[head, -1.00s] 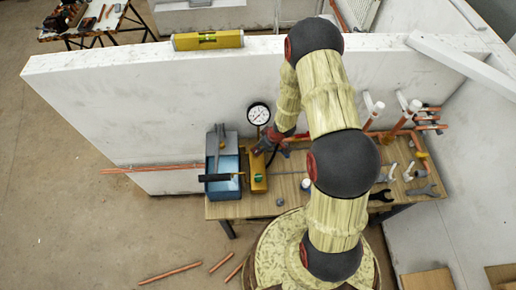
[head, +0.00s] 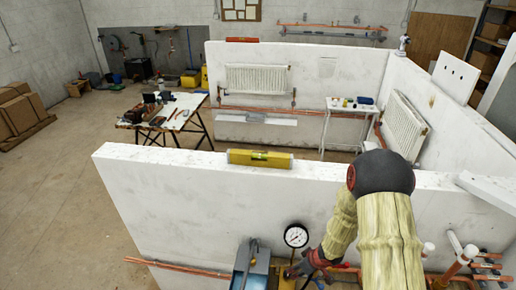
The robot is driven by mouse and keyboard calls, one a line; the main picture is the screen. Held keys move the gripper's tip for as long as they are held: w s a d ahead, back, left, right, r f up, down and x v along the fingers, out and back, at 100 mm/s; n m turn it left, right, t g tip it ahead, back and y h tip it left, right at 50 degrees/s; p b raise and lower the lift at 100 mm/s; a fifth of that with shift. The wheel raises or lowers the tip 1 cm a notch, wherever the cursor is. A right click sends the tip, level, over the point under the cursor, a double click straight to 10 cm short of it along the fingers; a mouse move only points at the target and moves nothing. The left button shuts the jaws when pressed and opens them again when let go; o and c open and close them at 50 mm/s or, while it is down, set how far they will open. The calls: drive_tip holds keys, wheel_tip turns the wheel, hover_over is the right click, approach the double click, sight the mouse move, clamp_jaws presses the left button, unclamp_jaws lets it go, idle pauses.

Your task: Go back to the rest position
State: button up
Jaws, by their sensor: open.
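My gripper (head: 298,270) shows low in the head view, at the end of my arm, which comes down from the right. It is open, just above and beside a yellow block-like thing (head: 284,284) on the workbench. A round white pressure gauge (head: 296,236) stands close behind and above it. A blue toolbox (head: 252,272) is to its left. The lower edge of the picture cuts off the bench, and I cannot see anything held between the fingers.
A white partition wall (head: 150,205) runs behind the bench, with a yellow spirit level (head: 260,159) on top. Copper pipes (head: 175,267) stick out at left. White-capped copper pipes (head: 463,256) stand at right. Open floor (head: 65,195) lies to the left.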

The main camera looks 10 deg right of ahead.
drive_tip(key=s+d+f+g+h, duration=0.2)
drive_tip(key=s+d, duration=0.3)
drive_tip(key=s+d+r+m+g+h+b, duration=0.2)
drive_tip(key=s+d+r+m+h+b, duration=0.15)
drive_tip(key=s+r, duration=0.45)
drive_tip(key=s+a+r+m+t+y+b, duration=0.1)
drive_tip(key=s+a+r+b, duration=0.3)
drive_tip(key=b, duration=0.7)
drive_tip(key=s+a+r+m+t+y+b, duration=0.1)
drive_tip(key=s+a+r+t+b, duration=0.3)
drive_tip(key=a+r+b, duration=0.4)
drive_tip(key=s+a+y+b, duration=0.1)
drive_tip(key=a+b, duration=0.2)
drive_tip(key=shift+r+t, duration=0.25)
drive_tip(key=shift+t, duration=0.05)
